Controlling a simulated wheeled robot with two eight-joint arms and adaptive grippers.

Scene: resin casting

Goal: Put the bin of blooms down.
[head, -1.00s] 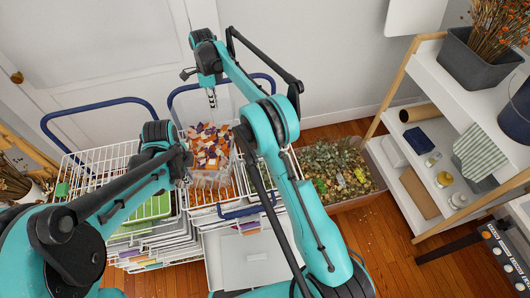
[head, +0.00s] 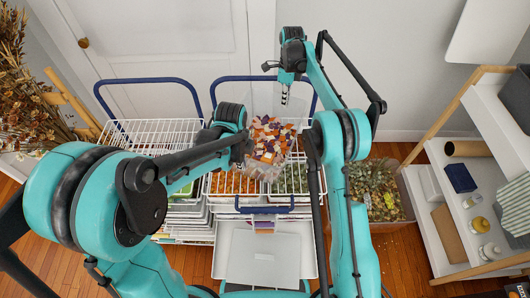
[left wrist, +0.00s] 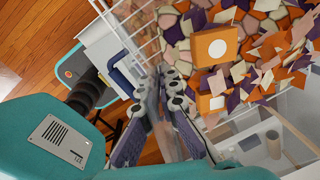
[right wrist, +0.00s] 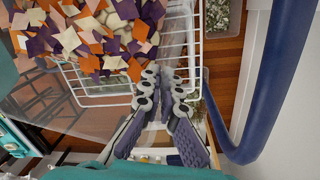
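The bin of blooms (head: 268,142) is a clear bin full of orange, purple and cream pieces. It hangs over the right wire trolley in the head view. Its contents also show in the left wrist view (left wrist: 245,50) and the right wrist view (right wrist: 95,35). My left gripper (left wrist: 168,90) is closed on a clear bin wall, at the bin's left side in the head view. My right gripper (right wrist: 163,90) has its fingers close together with clear wall at them, at the bin's far right side. Whether the bin's base touches anything is hidden.
Two white wire trolleys with blue handles (head: 150,82) stand by the door; their baskets hold orange and green material (head: 235,184). A planter of dried plants (head: 380,190) is right of them. A shelf (head: 440,160) stands further right. Wooden floor shows between.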

